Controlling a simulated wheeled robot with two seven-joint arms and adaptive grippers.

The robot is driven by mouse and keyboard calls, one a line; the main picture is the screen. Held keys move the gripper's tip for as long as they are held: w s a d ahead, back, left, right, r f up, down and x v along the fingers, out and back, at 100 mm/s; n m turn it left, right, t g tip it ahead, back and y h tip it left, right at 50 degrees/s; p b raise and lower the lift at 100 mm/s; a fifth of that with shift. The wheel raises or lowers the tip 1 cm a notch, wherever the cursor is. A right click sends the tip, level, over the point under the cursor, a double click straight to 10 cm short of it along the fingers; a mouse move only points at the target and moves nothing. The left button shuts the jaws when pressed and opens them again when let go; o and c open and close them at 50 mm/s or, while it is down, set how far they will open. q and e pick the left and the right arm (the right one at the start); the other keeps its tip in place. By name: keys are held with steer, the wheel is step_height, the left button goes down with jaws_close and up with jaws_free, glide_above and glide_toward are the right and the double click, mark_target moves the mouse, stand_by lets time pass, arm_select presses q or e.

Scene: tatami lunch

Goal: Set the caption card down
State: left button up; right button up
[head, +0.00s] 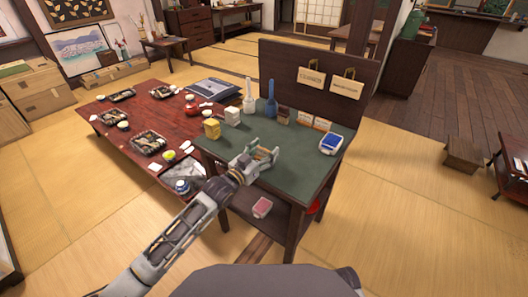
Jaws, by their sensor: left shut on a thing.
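My left gripper (264,153) is over the front left part of the green-topped stand (295,172). It is shut on a small pale and tan thing, which I take to be the caption card (263,156). The fingers hide much of it, and I cannot tell whether it touches the green top. Two tan labels (311,78) (346,88) hang on the dark back panel (300,62). My right gripper is out of view.
The front middle is clear. A low red table (98,137) with dishes adjoins at left.

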arm_select(q)
steer(key=shift+f, duration=0.1)
steer(key=o, duration=0.8)
steer(key=shift+o, duration=0.4)
